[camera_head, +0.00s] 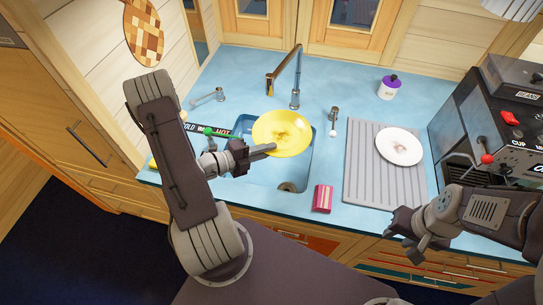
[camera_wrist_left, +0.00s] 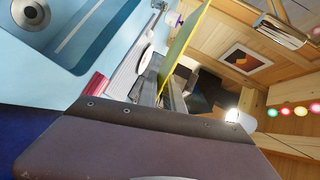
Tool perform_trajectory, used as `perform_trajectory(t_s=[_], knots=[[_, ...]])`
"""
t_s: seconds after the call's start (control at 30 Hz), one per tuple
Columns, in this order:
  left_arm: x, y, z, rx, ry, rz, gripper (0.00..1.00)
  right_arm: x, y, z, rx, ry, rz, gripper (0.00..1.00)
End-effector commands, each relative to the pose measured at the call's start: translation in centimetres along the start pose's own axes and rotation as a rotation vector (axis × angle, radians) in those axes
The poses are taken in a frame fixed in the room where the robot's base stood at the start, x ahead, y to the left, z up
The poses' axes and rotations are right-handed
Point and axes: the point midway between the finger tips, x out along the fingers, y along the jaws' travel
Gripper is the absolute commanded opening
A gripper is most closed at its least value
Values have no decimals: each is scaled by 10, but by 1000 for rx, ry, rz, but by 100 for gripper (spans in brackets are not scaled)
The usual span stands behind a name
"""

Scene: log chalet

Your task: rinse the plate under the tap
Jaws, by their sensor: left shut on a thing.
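The yellow plate (camera_head: 283,124) is above the blue sink (camera_head: 268,172), with faint darker marks near its middle. My left gripper (camera_head: 266,149) is shut on its near edge. In the left wrist view the plate (camera_wrist_left: 184,48) shows nearly edge-on, between the fingers. The tap (camera_head: 296,80) stands behind the sink; its spout tip is just beyond the plate's far edge. I see no water running. The plate hides part of the basin. My right gripper (camera_head: 404,238) is empty near the counter's front edge, its fingers apart.
A white plate (camera_head: 399,146) with a brown mark lies on the grey drainboard (camera_head: 357,178). A coffee machine (camera_head: 490,120) stands at right.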

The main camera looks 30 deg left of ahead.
Motion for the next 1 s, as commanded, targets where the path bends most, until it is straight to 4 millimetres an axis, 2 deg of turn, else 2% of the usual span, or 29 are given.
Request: perform_trajectory(t_s=[0.5,0.7,1.0], knots=[[9,1,64,5,0,-2,0,24,0,2,0,0,0,36],[12,-1,86,2,0,-2,0,22,0,2,0,0,0,36],[14,-1,102,0,1,-2,0,24,0,2,0,0,0,36]])
